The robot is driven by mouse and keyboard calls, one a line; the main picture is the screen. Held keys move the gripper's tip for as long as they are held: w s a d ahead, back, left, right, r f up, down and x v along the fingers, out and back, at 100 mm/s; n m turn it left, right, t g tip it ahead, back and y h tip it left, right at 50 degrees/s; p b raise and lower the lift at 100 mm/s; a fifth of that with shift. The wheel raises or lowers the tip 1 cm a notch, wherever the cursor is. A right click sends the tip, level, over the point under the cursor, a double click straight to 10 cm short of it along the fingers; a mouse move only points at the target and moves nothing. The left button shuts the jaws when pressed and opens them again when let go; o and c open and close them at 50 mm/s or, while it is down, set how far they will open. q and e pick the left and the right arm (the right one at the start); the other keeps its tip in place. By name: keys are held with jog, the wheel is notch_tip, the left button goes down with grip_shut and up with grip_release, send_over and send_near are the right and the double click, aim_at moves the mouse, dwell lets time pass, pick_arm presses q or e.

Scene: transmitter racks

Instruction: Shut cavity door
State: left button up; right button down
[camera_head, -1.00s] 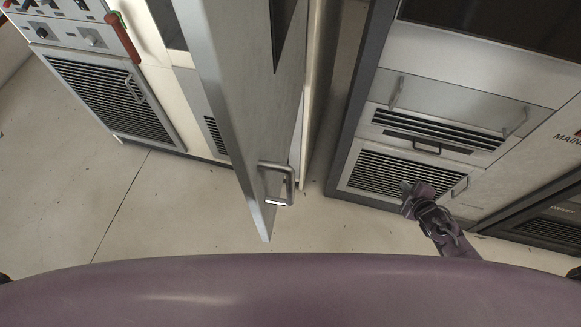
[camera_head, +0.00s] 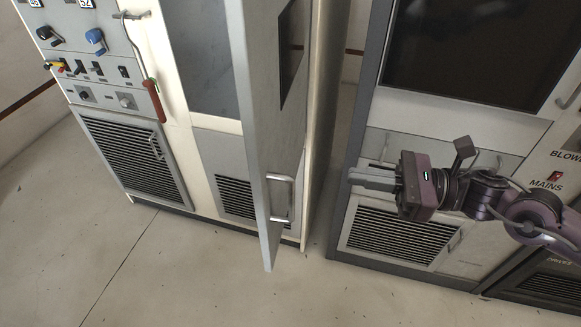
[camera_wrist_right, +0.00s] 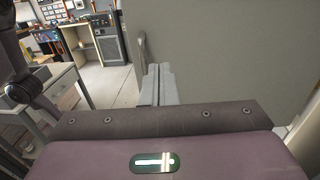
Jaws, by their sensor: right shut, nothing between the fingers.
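The cavity door (camera_head: 262,120) stands open in the middle of the head view, seen nearly edge-on, with a metal handle (camera_head: 281,198) low on it. My right gripper (camera_head: 352,178) is to the right of the door, apart from it, with its fingers closed and pointing left. In the right wrist view the shut fingers (camera_wrist_right: 158,82) show in front of a large plain grey panel (camera_wrist_right: 225,55), which looks like the door's face. A pale upright handle (camera_wrist_right: 142,48) shows at that panel's left edge. My left gripper is not in view.
The left cabinet has knobs, a red-handled tool (camera_head: 153,100) and a louvred panel (camera_head: 132,158). The right cabinet has a dark window (camera_head: 455,45) and a lower vent (camera_head: 392,235), close behind my right arm. The floor (camera_head: 230,285) in front is clear.

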aim_at(272, 165)
jog(key=p+x, duration=0.2)
jog(key=x, duration=0.3)
jog(key=p+x, duration=0.3)
jog(key=x, duration=0.3)
jog(key=shift+a+r, duration=0.15)
jog(key=shift+r, duration=0.1)
jog(key=shift+w+a+f, duration=0.15)
jog(key=shift+a+f, duration=0.05)
jog(key=shift+a, duration=0.4)
jog(key=shift+a, duration=0.15)
